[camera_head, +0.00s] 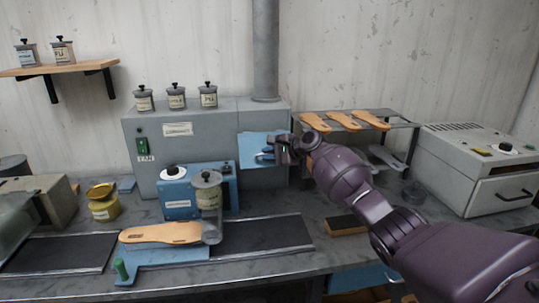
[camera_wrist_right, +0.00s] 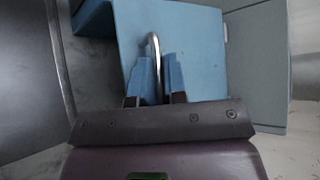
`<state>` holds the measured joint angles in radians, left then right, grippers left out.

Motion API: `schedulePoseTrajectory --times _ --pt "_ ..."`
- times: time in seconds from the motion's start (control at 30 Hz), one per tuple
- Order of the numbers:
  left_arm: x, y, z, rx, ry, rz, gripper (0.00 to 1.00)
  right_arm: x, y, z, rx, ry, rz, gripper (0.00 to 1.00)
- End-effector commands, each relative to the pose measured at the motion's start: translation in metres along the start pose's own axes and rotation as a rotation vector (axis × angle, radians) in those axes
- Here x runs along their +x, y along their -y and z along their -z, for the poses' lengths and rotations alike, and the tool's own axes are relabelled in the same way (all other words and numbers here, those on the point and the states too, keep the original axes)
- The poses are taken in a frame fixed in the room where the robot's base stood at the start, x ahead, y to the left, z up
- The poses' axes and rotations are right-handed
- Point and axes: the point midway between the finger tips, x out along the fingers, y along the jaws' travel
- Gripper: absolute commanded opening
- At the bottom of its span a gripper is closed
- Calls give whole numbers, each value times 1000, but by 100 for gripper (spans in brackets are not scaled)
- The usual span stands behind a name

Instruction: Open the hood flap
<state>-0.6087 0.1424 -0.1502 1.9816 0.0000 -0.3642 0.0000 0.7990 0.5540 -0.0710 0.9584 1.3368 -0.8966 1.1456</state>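The hood flap (camera_head: 255,148) is a light blue panel on the front right of the grey hood cabinet (camera_head: 222,128). It fills the upper middle of the right wrist view (camera_wrist_right: 200,35), with a curved metal handle (camera_wrist_right: 155,45) standing out from it. My right gripper (camera_head: 268,154) is at the flap. In the right wrist view its two blue fingers (camera_wrist_right: 159,72) lie close on either side of the handle and look shut on it. How far the flap stands from the cabinet is hard to tell. My left gripper is out of view.
A shelf rack (camera_head: 392,122) with several sandal soles stands right of the flap, behind my right arm. A blue machine (camera_head: 178,200) with a roller is on the bench below left. A grey oven-like box (camera_head: 485,160) is at the right.

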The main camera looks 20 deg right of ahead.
Motion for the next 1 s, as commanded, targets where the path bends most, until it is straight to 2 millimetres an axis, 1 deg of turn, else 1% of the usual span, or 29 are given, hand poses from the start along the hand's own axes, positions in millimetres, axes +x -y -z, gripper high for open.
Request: schedulePoseTrajectory --times 0.03,0.07,0.4,0.53,0.67,1.0 --pt "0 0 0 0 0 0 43 -2 4 0 -3 -2 6 20" --pt "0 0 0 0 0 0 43 -2 4 0 -3 -2 5 21" --pt "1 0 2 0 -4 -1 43 -1 1 0 1 0 2 21" --pt "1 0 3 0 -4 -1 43 -7 1 1 2 -1 2 21" --pt "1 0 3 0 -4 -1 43 -21 0 1 0 0 1 21" --pt "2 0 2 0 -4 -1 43 -76 1 1 -1 -2 3 21"
